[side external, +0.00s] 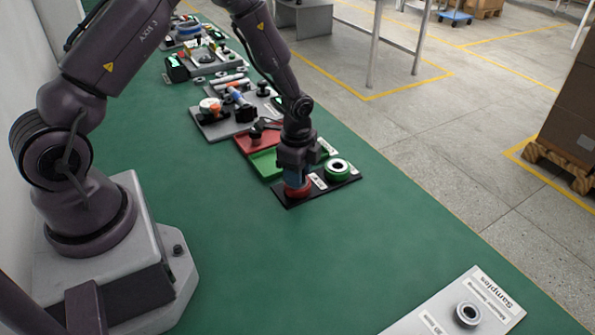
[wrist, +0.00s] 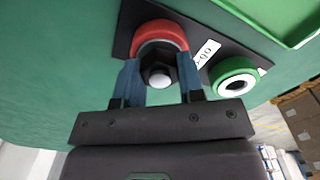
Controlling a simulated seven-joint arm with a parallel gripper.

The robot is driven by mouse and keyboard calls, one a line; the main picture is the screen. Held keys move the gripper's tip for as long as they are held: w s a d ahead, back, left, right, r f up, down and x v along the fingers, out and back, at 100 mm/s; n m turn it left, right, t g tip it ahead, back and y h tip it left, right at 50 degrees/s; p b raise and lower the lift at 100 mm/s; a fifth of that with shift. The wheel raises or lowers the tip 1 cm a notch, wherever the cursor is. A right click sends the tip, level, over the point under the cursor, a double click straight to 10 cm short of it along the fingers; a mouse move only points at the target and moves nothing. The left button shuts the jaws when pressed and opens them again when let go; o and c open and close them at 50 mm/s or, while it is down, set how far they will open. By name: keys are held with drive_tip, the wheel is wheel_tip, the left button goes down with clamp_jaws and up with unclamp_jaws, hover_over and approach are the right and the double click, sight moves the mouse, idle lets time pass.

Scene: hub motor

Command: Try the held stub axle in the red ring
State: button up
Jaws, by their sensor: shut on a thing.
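The red ring (side external: 297,191) sits on a black plate (side external: 285,203), directly below my gripper (side external: 295,180). In the wrist view the red ring (wrist: 159,33) is just beyond my fingertips (wrist: 159,75). My gripper is shut on the stub axle (wrist: 159,73), a dark part with a hex section and a pale round end facing the camera. The axle lines up with the ring's middle in the wrist view. Its far end is hidden, so I cannot tell how deep it sits in the ring. The side view hides the axle behind my fingers.
A green ring (side external: 337,168) stands on the same black plate, beside the red one; a white label (wrist: 207,52) lies between them. Red (side external: 258,138) and green (side external: 266,163) trays lie behind. A samples board (side external: 440,318) is at front right. The green mat between is clear.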

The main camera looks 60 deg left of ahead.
drive_tip(key=shift+r, duration=0.25)
drive_tip(key=shift+r, duration=1.25)
drive_tip(key=shift+r, duration=0.15)
drive_tip(key=shift+r, duration=1.85)
